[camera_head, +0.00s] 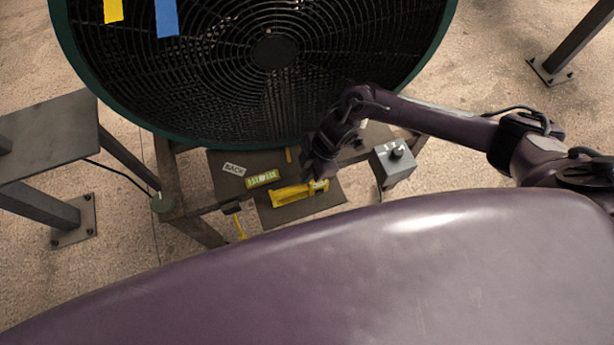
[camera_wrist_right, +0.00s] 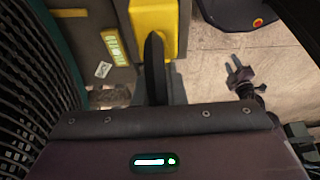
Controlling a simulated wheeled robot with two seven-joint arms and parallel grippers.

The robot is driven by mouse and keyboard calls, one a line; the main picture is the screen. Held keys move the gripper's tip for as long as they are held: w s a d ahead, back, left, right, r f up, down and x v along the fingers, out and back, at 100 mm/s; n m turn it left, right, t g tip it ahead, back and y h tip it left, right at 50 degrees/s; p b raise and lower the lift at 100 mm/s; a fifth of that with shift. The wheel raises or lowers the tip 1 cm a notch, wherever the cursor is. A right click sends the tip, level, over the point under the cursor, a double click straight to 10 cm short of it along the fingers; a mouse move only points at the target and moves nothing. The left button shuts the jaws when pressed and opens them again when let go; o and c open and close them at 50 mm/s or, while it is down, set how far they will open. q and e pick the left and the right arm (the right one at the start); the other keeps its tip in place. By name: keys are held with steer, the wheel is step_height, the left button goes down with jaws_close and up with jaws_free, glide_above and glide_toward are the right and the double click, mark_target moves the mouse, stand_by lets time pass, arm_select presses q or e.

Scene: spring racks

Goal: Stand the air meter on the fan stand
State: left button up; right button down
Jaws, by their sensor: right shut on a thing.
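The air meter, seemingly the yellow body (camera_head: 288,195), is over a dark flat plate (camera_head: 315,207) below the big fan. Its yellow body (camera_wrist_right: 153,12) also shows at the top of the right wrist view. My right gripper (camera_head: 318,178) is shut on its right end. A dark finger (camera_wrist_right: 155,70) covers part of it in the wrist view. I cannot tell whether the meter touches the plate. The fan stand (camera_head: 170,190) is the dark frame under the fan, with a flat shelf (camera_head: 222,158).
The fan's round grille (camera_head: 200,75) rises behind the shelf. A BACK card (camera_head: 234,169) and a yellow-green strip (camera_head: 262,179) lie left of the meter. A grey knob box (camera_head: 394,165) stands close to the right. A grey table (camera_head: 50,135) is at the left.

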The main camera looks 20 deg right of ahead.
mark_target(296, 192)
steer(key=shift+f, duration=0.4)
step_height(296, 192, down, 2)
steer(key=shift+f, duration=0.55)
arm_select(q)
steer(key=shift+s, duration=0.25)
arm_select(e)
steer(key=shift+f, duration=0.1)
steer(key=c, duration=1.9)
jaws_free()
steer(key=shift+f, duration=0.15)
steer(key=shift+c, duration=0.2)
steer(key=o, duration=0.4)
arm_select(q)
steer(key=shift+f, duration=0.1)
arm_select(e)
steer(key=shift+o, duration=0.2)
